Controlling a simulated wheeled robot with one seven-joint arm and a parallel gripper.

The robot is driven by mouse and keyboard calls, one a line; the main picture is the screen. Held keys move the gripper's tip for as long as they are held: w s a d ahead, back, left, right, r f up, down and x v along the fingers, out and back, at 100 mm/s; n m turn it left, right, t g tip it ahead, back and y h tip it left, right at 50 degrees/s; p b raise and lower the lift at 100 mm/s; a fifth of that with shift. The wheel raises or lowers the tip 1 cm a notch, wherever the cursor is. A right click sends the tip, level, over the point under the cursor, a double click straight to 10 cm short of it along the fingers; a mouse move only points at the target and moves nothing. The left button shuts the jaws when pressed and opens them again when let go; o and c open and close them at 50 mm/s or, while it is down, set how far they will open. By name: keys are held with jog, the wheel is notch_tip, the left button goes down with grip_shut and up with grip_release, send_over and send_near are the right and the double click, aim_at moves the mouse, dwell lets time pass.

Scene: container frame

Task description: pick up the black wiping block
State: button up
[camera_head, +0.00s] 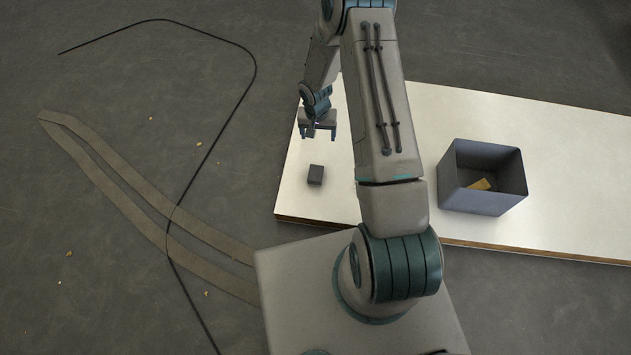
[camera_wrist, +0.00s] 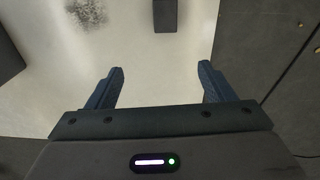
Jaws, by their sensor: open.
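The black wiping block (camera_head: 315,174) lies on the white tabletop near its left front part. My gripper (camera_head: 318,136) hangs beyond the block in the head view, apart from it. In the wrist view the block (camera_wrist: 165,14) shows at the top edge, partly cut off, ahead of the space between my fingers. My gripper (camera_wrist: 161,80) is open there, with both blue fingers spread and nothing between them.
A dark open bin (camera_head: 487,200) stands on the white table (camera_head: 575,150) to the right, with a yellow piece (camera_head: 482,185) inside. In the wrist view a dark speckled patch (camera_wrist: 88,12) marks the tabletop left of the block.

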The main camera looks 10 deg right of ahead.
jog(key=b, duration=0.5)
send_over(316, 173)
jog(key=shift+m+y, duration=0.3)
notch_tip(316, 173, down, 18)
jog(key=shift+s+a, duration=0.1)
jog(key=shift+s, duration=0.05)
jog(key=shift+w+f+b, duration=0.15)
jog(key=shift+f+b, duration=0.6)
jog(key=shift+f, duration=0.9)
jog(key=shift+w+f+b, duration=0.1)
jog(key=shift+f+b, duration=0.6)
jog(key=shift+f, duration=0.9)
jog(key=c, duration=1.1)
jog(key=shift+o, duration=0.2)
jog(key=shift+r, duration=0.15)
jog(key=shift+r+p, duration=0.4)
jog(key=shift+r, duration=0.2)
jog(key=r+p, duration=0.1)
jog(key=r, duration=0.1)
jog(key=d+r+p, duration=0.1)
jog(key=shift+s+d+r, duration=0.1)
jog(key=shift+s+r, duration=0.1)
jog(key=shift+r, duration=0.2)
jog(key=s+d+r+p, duration=0.3)
jog(key=d+r, duration=0.3)
jog(key=d, duration=0.4)
jog(key=shift+s+p, duration=0.3)
jog(key=shift+s, duration=0.05)
